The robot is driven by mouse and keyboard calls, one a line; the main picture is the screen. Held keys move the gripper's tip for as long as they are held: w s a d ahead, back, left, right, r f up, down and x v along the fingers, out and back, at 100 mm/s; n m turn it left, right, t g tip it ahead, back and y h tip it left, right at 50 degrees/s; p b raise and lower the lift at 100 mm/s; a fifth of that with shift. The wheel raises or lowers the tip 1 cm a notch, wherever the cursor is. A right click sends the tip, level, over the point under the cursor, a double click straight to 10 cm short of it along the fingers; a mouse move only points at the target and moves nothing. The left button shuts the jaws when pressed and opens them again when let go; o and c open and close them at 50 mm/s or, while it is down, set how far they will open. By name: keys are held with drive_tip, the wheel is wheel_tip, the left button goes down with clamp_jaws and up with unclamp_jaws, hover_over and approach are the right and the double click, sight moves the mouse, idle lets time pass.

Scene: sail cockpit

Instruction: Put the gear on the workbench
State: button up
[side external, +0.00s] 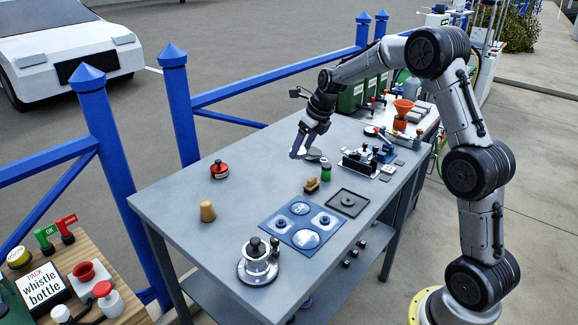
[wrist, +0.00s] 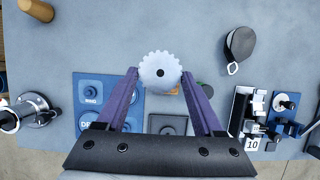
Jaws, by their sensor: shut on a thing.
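The gear (wrist: 160,72) is a pale grey toothed disc with a dark centre hole. My gripper (wrist: 161,73) holds it between its two purple fingertips in the wrist view. In the side view my gripper (side external: 302,147) is over the far part of the grey workbench (side external: 255,178), pointing down, and the gear is too small to make out clearly there. The gear appears above the benchtop, but its exact height is hard to tell. The bare benchtop also shows in the wrist view (wrist: 120,30).
A blue panel (side external: 270,222) with round parts and a dark square tray (side external: 347,202) lie on the bench. A red weight (side external: 219,170), cork (side external: 207,211), green cylinder (side external: 325,172) and metal pot (side external: 257,264) stand around. A dark oval fob (wrist: 240,42) lies nearby. The left-middle top is clear.

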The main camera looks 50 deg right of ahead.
approach(278, 171)
drive_tip(key=shift+w+f, duration=0.85)
drive_tip(key=shift+f, duration=0.05)
drive_tip(key=shift+w+d+f, duration=0.1)
drive_tip(key=shift+w+f, duration=0.2)
drive_tip(key=shift+f, duration=1.55)
drive_tip(key=shift+f, duration=0.15)
drive_tip(key=o, duration=1.5)
drive_tip(key=shift+o, duration=0.2)
